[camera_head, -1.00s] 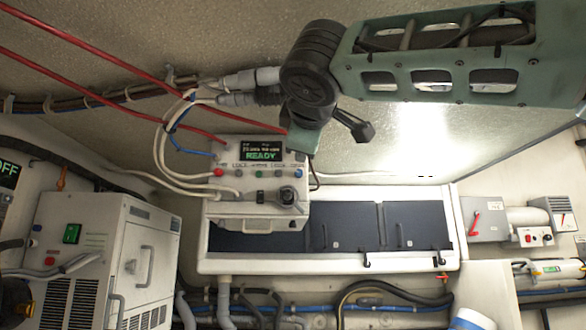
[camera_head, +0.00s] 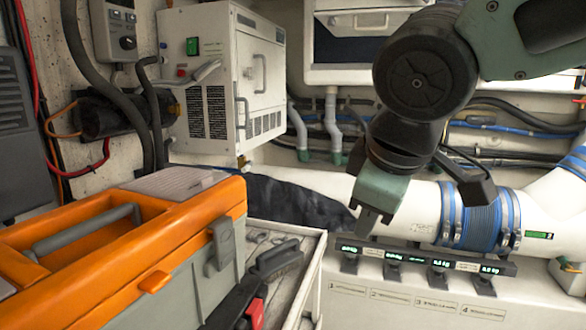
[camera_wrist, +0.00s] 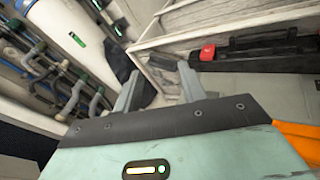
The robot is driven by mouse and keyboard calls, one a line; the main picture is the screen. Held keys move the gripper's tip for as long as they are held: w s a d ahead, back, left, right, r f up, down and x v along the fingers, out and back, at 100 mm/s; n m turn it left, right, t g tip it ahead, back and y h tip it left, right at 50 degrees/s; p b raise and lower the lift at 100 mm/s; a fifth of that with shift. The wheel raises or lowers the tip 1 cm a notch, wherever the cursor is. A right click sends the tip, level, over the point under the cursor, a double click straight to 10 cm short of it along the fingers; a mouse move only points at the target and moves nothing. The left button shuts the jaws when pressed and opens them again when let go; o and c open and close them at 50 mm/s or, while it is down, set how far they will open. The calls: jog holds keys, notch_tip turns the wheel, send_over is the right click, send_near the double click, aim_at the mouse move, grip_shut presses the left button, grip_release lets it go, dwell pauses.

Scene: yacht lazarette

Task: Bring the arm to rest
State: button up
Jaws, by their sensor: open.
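My arm reaches in from the upper right of the head view, with its dark round joint in front of the white duct. My gripper (camera_head: 368,222) hangs below that joint, pointing down, beside the orange-lidded toolbox's right side and above a strip of small displays. In the wrist view my gripper (camera_wrist: 158,78) shows two grey fingers spread apart with nothing between them. Whether the fingertips are clear of the strip behind them is hard to tell in the head view.
An orange and grey toolbox (camera_head: 205,215) fills the lower left. Beside it is an open tray (camera_head: 311,262) holding a dark tool with a red part (camera_head: 256,312). A white duct (camera_head: 420,215) with a blue sleeve (camera_head: 481,216) runs behind. A white cabinet (camera_head: 228,85) stands at the back.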

jog(key=s+d+f+m+g, duration=0.1)
jog(key=s+f+m+g, duration=0.1)
jog(key=s+f, duration=0.6)
jog(key=s+d+f+m+g, duration=0.2)
jog(key=s+f+g, duration=0.2)
jog(key=s+f, duration=0.4)
jog(key=shift+s+d+f+y, duration=0.3)
jog(key=shift+s+f, duration=0.1)
jog(key=shift+f, duration=0.1)
jog(key=shift+w, duration=0.1)
jog(key=shift+c, duration=0.2)
dwell(1.5)
